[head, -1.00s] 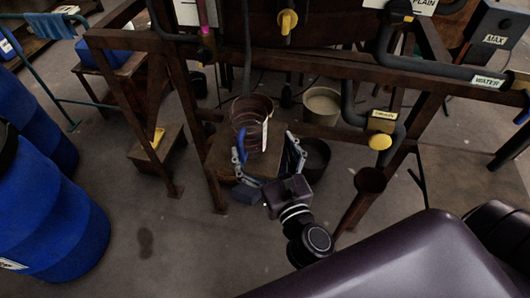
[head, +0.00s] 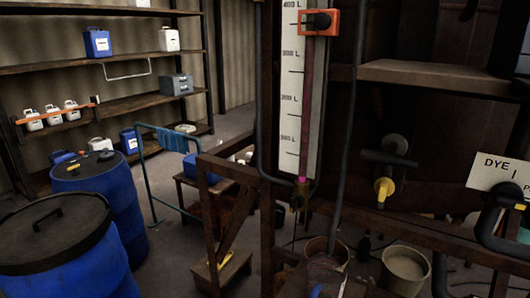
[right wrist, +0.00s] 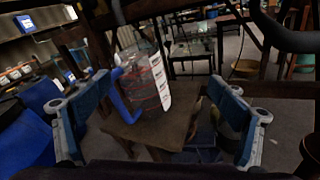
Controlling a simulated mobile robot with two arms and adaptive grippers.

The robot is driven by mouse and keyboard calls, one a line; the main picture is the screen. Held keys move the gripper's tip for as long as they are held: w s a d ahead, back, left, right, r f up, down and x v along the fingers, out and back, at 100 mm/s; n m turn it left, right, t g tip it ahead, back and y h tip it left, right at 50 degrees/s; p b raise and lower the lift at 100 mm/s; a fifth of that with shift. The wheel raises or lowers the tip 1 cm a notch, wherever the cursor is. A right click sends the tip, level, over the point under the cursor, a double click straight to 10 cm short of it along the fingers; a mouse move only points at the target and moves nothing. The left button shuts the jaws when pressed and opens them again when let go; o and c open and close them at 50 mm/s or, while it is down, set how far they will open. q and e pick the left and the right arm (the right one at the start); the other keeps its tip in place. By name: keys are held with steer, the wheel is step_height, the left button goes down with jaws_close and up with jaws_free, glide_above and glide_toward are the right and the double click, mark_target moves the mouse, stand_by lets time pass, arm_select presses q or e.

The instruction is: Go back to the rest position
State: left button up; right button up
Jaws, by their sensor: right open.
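My right gripper (right wrist: 160,90) shows in the right wrist view with its two blue-padded fingers spread wide. Nothing is gripped between them. A clear jug (right wrist: 145,85) with red marks, a blue handle and a white scale strip stands upright on a wooden stand (right wrist: 165,130). It appears ahead, between the fingers, with gaps on both sides. In the head view the jug (head: 326,272) shows at the bottom edge, its lower part cut off. Neither gripper is in the head view, and my left gripper shows nowhere.
Blue drums (head: 58,245) stand at left. Shelves (head: 110,105) with jerrycans are behind. A level gauge (head: 302,95), a rusty frame rail (head: 240,172) and a yellow-ended valve (head: 384,190) are ahead. A pale bucket (head: 404,270) is right of the jug.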

steer(key=s+d+f+m+g+h, duration=0.1)
steer(key=s+d+f+m+g, duration=0.3)
steer(key=m, duration=0.5)
steer(key=s+d+f+m+g, duration=0.25)
steer(key=f+m, duration=0.35)
steer(key=m, duration=0.3)
steer(key=s+a+f+m+g+y, duration=0.2)
steer(key=s+a+f+m+g, duration=0.1)
steer(key=s+m, duration=0.25)
steer(key=s+a+f+m+g+y, duration=0.2)
steer(key=s+a+f+m+g, duration=0.15)
steer(key=s+m, duration=0.2)
step_height(320, 180, down, 24)
steer(key=s+g, duration=0.1)
steer(key=s, duration=0.1)
steer(key=s+d+f+g, duration=0.1)
steer(key=s+d+f, duration=0.1)
steer(key=s+f, duration=1.5)
steer(key=shift+s+d+f+n+g, duration=0.4)
steer(key=shift+f, duration=0.1)
